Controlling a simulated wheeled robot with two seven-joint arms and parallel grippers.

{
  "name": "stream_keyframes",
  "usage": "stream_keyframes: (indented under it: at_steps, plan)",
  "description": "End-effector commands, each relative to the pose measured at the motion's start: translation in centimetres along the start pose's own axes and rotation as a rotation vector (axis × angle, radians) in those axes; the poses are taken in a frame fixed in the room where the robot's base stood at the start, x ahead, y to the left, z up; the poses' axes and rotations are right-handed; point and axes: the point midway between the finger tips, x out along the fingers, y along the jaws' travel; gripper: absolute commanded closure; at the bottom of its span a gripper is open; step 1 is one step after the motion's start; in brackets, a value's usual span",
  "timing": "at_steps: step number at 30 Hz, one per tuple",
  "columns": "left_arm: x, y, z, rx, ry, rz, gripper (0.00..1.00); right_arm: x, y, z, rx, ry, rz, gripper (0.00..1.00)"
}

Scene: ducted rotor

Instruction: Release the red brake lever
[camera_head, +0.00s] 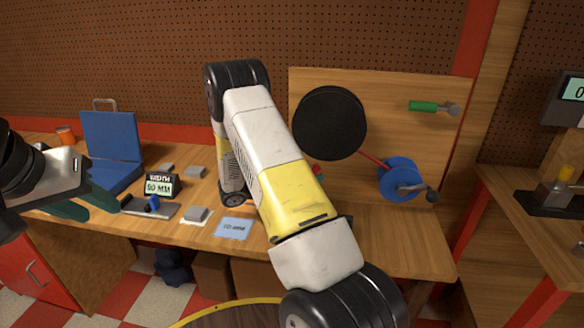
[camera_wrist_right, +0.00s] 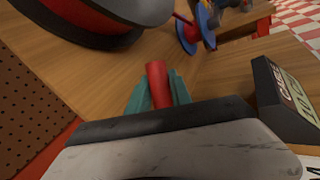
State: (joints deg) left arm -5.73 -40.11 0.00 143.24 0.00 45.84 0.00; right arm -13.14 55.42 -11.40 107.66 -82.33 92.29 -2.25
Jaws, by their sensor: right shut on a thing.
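The red brake lever (camera_wrist_right: 157,72) stands up between the green fingers of my right gripper (camera_wrist_right: 157,90) in the right wrist view. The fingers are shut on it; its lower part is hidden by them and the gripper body. In the head view a small red piece (camera_head: 317,168) shows just past my right arm, which hides most of that gripper. The large black disc (camera_head: 330,123) is in front of the wooden panel, with a red shaft leading to a blue wheel (camera_head: 398,165) with a crank. My left gripper (camera_head: 85,207) is open and empty over the bench's left part.
A display (camera_head: 160,186), a card (camera_head: 233,229) and several grey blocks are on the wooden bench. An open blue case (camera_head: 111,140) stands at the back left. A green handle (camera_head: 424,106) is on the panel. Another bench stands at the right.

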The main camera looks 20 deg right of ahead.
Motion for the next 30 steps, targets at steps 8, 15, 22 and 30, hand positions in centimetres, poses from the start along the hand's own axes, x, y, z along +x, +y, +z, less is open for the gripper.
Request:
stream_keyframes:
  at_steps: [8,15,22,30]
  plan:
    - [0.0,0.0,0.0,0.000,0.000,0.000,0.64,0.3,-0.2,-0.1,0.030,0.047,-0.013,1.00]
    - [0.0,0.0,0.0,0.000,0.000,0.000,0.64,1.1,-0.8,-0.6,0.106,0.174,-0.049,1.00]
    - [0.0,0.0,0.0,0.000,0.000,0.000,0.64,2.0,-1.6,-1.4,0.193,0.319,-0.092,1.00]
    - [0.0,0.0,0.0,0.000,0.000,0.000,0.64,2.5,-2.2,-2.4,0.271,0.448,-0.129,1.00]
